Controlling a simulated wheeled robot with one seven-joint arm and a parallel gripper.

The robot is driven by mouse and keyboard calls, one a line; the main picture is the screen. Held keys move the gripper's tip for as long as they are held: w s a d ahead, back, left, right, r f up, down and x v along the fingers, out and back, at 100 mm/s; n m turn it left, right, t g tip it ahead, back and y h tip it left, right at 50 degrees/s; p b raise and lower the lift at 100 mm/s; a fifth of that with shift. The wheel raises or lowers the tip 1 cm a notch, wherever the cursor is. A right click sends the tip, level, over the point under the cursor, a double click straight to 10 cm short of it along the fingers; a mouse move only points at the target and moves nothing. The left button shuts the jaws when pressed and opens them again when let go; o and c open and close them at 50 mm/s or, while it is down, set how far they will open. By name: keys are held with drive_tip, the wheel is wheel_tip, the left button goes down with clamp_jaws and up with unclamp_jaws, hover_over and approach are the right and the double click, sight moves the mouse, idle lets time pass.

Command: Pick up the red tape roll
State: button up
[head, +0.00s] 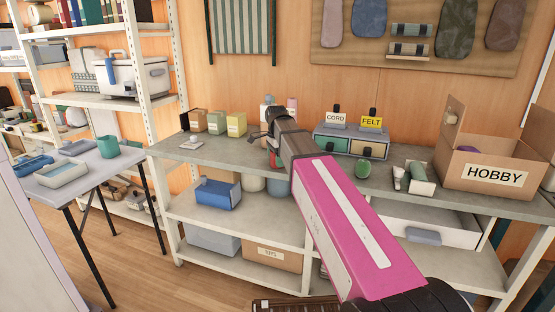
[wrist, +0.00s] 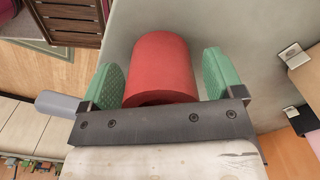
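The red tape roll (wrist: 161,68) fills the middle of the wrist view, a plain red cylinder on the grey worktop. My gripper (wrist: 163,78) is open, with one green finger pad on each side of the roll and a narrow gap showing at the right pad. The near end of the roll is hidden behind the dark gripper bar. In the head view my gripper (head: 268,140) is over the grey workbench, and a small part of the red roll (head: 273,159) shows just below it. My arm hides much of the bench there.
The bench (head: 225,150) holds several small boxes (head: 217,122) at left, a drawer unit (head: 352,143) with CORD and FELT labels behind, and a green roll (head: 363,168) to the right. A HOBBY carton (head: 492,172) stands at far right. The bench left of my gripper is mostly clear.

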drive_tip(key=c, duration=1)
drive_tip(key=shift+o, duration=0.2)
drive_tip(key=shift+r, duration=0.1)
